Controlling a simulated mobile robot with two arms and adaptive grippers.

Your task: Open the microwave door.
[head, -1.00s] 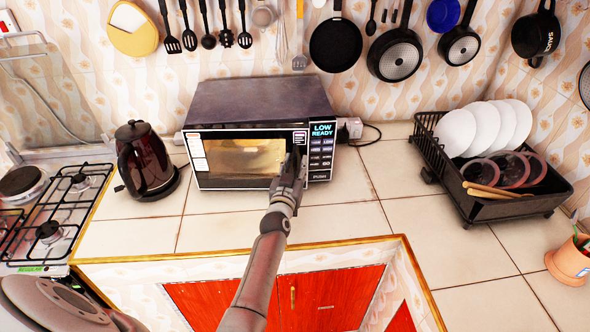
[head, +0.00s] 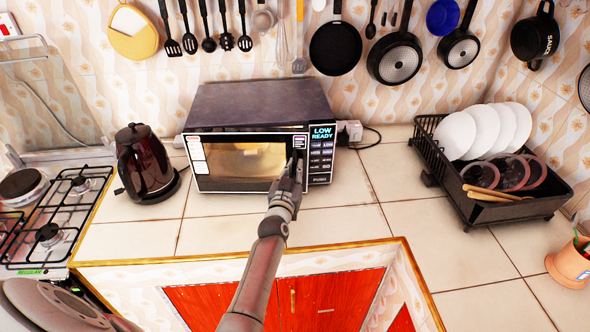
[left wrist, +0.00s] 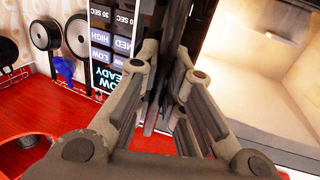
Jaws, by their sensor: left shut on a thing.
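The microwave (head: 262,103) stands on the counter against the wall, with a dark top and a lit panel (head: 321,150) at its right. Its door (head: 222,187) has a glass window (head: 245,161) and looks shut or nearly so. My left gripper (head: 295,165) is at the door's right edge, beside the panel. It is shut on the dark upright door handle (head: 300,141), which the fingers partly hide. In the left wrist view the fingers (left wrist: 168,95) close around the handle, between the panel buttons and the window. My right gripper is not in view.
A dark kettle (head: 145,165) stands left of the microwave, near the gas stove (head: 60,215). A dish rack (head: 520,208) with plates stands at the right. Pans (head: 336,47) and utensils hang above. The counter in front and to the right is mostly clear.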

